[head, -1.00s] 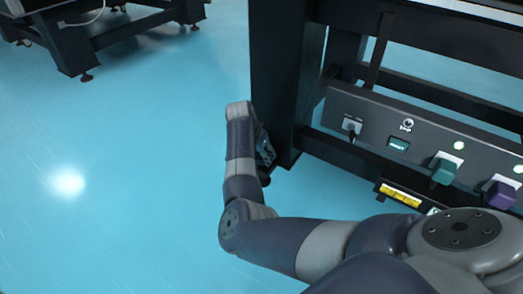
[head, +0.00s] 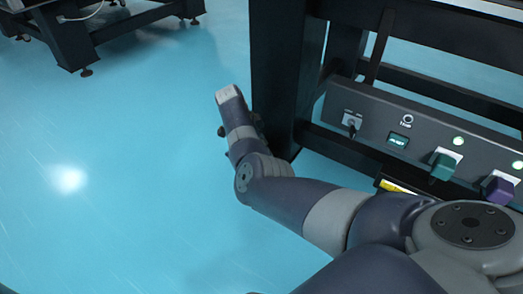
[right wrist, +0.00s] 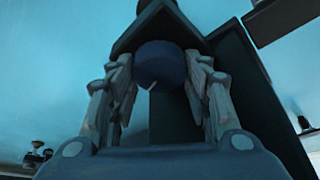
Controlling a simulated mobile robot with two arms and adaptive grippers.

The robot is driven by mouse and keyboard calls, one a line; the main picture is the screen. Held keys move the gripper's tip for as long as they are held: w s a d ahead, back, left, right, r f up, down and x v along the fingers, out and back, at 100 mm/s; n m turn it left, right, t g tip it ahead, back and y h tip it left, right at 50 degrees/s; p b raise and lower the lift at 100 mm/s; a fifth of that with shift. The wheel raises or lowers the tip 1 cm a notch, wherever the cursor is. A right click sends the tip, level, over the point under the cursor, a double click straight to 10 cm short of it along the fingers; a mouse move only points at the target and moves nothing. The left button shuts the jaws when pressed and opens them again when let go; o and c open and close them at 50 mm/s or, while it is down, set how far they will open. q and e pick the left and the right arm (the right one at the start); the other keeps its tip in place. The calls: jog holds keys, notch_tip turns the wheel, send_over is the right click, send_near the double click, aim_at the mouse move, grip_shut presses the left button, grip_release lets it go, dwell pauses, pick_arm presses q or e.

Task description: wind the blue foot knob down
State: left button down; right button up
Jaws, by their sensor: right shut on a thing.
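The blue foot knob (right wrist: 161,62) shows in the right wrist view as a dark, round blue knob with a small pale mark on its lower edge. It sits under a dark table foot. My right gripper (right wrist: 160,75) has one finger on each side of the knob and is shut on it. In the head view my right wrist hides the knob, at the base of the black table leg (head: 278,70). Only dark bits of the gripper show there beside my wrist. My left gripper is in neither view.
A grey panel (head: 375,135) with a green knob (head: 443,165), a purple knob (head: 497,188) and a lit button (head: 398,140) is right of the leg. Another black table (head: 75,45) stands far left. The blue floor (head: 130,190) on the left is clear.

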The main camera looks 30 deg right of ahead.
dwell(0.3)
jog(key=o, duration=1.1)
jog(key=shift+c, duration=0.2)
jog(key=v, duration=0.8)
jog(key=shift+d+f, duration=0.1)
jog(key=shift+f, duration=0.05)
